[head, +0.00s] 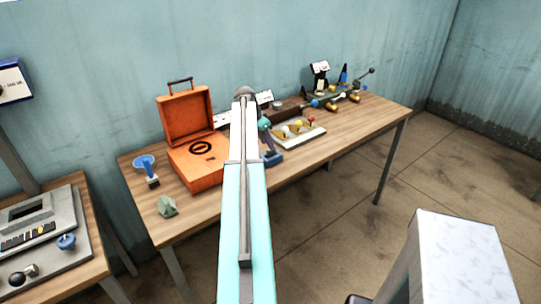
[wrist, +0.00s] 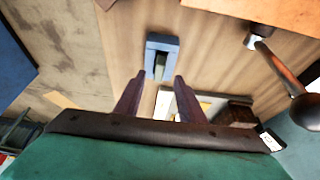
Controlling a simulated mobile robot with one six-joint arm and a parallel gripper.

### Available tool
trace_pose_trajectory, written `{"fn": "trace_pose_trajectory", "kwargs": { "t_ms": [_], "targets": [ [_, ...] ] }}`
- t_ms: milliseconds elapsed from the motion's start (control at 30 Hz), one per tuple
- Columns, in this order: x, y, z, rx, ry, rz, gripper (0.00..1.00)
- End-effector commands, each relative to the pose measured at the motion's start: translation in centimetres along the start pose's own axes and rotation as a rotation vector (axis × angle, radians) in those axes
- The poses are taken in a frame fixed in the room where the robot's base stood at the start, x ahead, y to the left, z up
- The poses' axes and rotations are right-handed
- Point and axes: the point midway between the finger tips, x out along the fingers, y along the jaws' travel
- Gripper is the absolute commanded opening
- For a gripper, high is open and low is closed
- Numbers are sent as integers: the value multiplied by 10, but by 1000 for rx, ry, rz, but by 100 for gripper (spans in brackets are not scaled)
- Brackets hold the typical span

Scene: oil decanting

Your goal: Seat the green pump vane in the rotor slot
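A small blue block (wrist: 162,42) with a slot-like recess lies on the wooden table ahead of my gripper (wrist: 160,76) in the wrist view. A narrow grey-green piece (wrist: 160,66) shows inside the recess; it may be the vane, but I cannot tell how deep it sits. My two dark purple fingers are apart on either side of this piece, with visible gaps, so the gripper is open. In the head view my gripper (head: 269,145) points down at the blue block (head: 272,159), just right of my arm. My arm hides part of the table there.
An open orange case (head: 195,172) stands left of my arm. A blue funnel-like item (head: 146,164) and a grey-green lump (head: 167,206) are farther left. A pale tray (head: 312,136) with coloured knobs lies right of the block. The table's front right is clear.

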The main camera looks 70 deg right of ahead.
Motion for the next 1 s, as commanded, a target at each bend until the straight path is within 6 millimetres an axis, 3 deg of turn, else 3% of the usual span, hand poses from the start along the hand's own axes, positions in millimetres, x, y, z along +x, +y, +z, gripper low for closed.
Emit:
{"fn": "trace_pose_trajectory", "kwargs": {
  "t_ms": [400, 1000],
  "targets": [
    [36, 1, -1, -1, -1, 0, 36],
    [39, 0, 0, -1, 0, -1, 36]
  ]
}}
